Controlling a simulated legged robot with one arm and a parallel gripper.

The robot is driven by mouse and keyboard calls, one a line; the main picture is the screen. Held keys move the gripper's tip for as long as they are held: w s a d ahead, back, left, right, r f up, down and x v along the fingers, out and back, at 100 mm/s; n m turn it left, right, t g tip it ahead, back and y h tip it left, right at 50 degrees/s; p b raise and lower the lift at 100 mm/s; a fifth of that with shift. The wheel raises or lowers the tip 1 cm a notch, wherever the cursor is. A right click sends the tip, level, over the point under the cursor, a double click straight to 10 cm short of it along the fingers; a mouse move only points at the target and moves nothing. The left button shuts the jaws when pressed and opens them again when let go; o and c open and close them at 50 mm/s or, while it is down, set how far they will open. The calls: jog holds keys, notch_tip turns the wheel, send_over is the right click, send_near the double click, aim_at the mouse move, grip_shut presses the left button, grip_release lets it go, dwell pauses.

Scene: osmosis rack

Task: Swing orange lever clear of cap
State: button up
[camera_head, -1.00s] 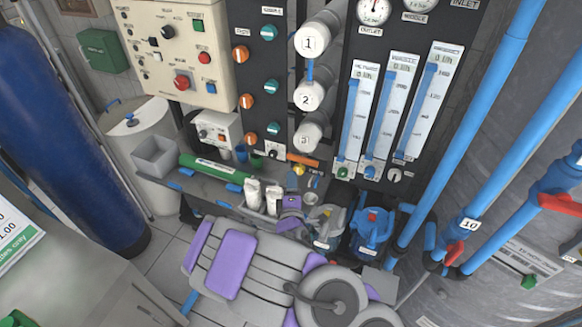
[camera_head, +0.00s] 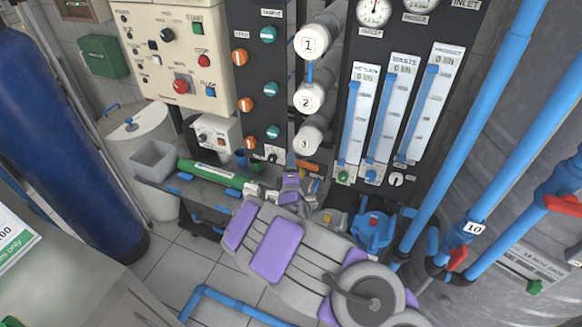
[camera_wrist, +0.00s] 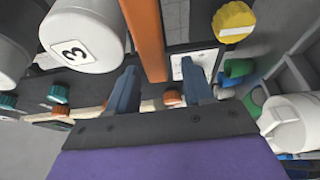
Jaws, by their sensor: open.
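The orange lever (camera_wrist: 145,35) is a flat bar in the wrist view, running from the top edge down between my fingers. In the head view a small part of the lever (camera_head: 308,165) shows just below the white cap marked 3 (camera_head: 306,139). That cap also shows in the wrist view (camera_wrist: 88,35), left of the lever. My gripper (camera_wrist: 160,68) is open, one finger on each side of the lever; I cannot tell whether either touches it. In the head view my arm mostly hides the gripper (camera_head: 291,172).
A yellow knob (camera_wrist: 233,20) is right of the lever in the wrist view. White caps 1 and 2 (camera_head: 309,97) stand above cap 3. Flow meters (camera_head: 392,115) are at the right, a green cylinder (camera_head: 212,173) at the left. Blue pipes (camera_head: 485,130) rise at the right.

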grip_shut()
dwell(0.5)
jog(key=shift+d+r+m+t+b, duration=0.15)
jog(key=shift+m+t+b, duration=0.25)
jog(key=shift+m, duration=0.7)
grip_release()
jog(key=shift+r, duration=0.1)
jog(key=shift+n, duration=0.3)
